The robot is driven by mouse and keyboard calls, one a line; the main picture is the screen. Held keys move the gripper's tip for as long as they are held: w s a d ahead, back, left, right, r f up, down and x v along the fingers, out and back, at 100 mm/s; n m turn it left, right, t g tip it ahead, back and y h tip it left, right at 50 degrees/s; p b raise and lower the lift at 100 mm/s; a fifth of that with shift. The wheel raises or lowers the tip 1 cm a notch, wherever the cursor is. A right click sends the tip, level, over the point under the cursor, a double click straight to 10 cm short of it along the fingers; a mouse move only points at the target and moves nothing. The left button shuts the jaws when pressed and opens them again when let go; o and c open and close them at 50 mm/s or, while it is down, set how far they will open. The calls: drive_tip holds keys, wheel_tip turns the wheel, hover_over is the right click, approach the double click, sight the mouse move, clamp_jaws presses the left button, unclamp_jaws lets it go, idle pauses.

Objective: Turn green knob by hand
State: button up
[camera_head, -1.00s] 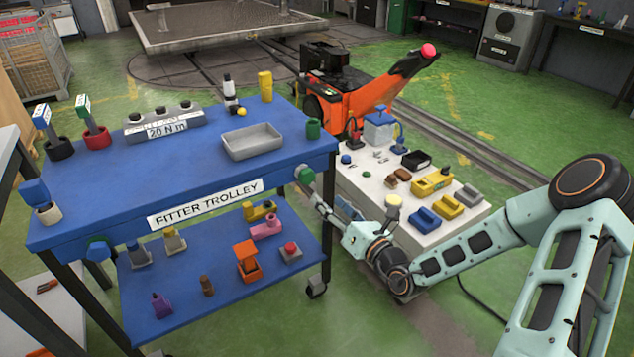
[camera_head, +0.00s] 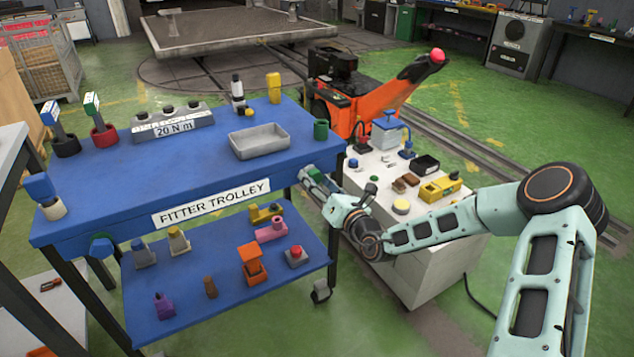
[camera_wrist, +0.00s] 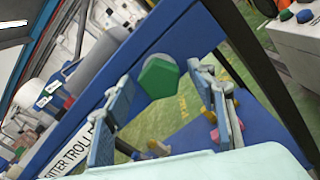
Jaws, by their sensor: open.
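The green knob (camera_wrist: 158,77) is a faceted, roughly hexagonal block on the blue front edge of the trolley. In the head view the knob (camera_head: 317,176) shows at the trolley's front right corner, partly hidden by my gripper (camera_head: 312,180). In the wrist view my gripper (camera_wrist: 160,85) is open, with one finger on each side of the knob in the picture. The knob looks just past or level with the fingertips. I see no clear contact, and nothing is held.
The blue fitter trolley (camera_head: 130,197) carries a grey tray (camera_head: 258,141), a green cup (camera_head: 320,129) and tools. A white bench (camera_head: 440,250) stands close behind my forearm.

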drive_tip(key=shift+c, duration=0.6)
drive_tip(key=c, duration=1)
drive_tip(key=shift+o, duration=0.2)
drive_tip(key=shift+r+m+p, duration=0.15)
drive_tip(key=shift+m+p, duration=0.15)
drive_tip(key=shift+p, duration=0.4)
drive_tip(key=m+p, duration=0.2)
drive_tip(key=p, duration=0.1)
drive_tip(key=shift+r, duration=0.15)
drive_tip(key=m+p, duration=0.4)
drive_tip(key=p, duration=0.1)
drive_tip(key=m+p, duration=0.1)
drive_tip(key=m, duration=0.1)
drive_tip(key=m+p, duration=0.1)
drive_tip(key=m, duration=0.1)
drive_tip(key=m+p, duration=0.2)
drive_tip(key=shift+f+m, duration=0.25)
drive_tip(key=shift+m, duration=0.15)
drive_tip(key=m+p, duration=0.1)
drive_tip(key=m, duration=0.4)
drive_tip(key=shift+m, duration=0.3)
drive_tip(key=shift+f, duration=0.1)
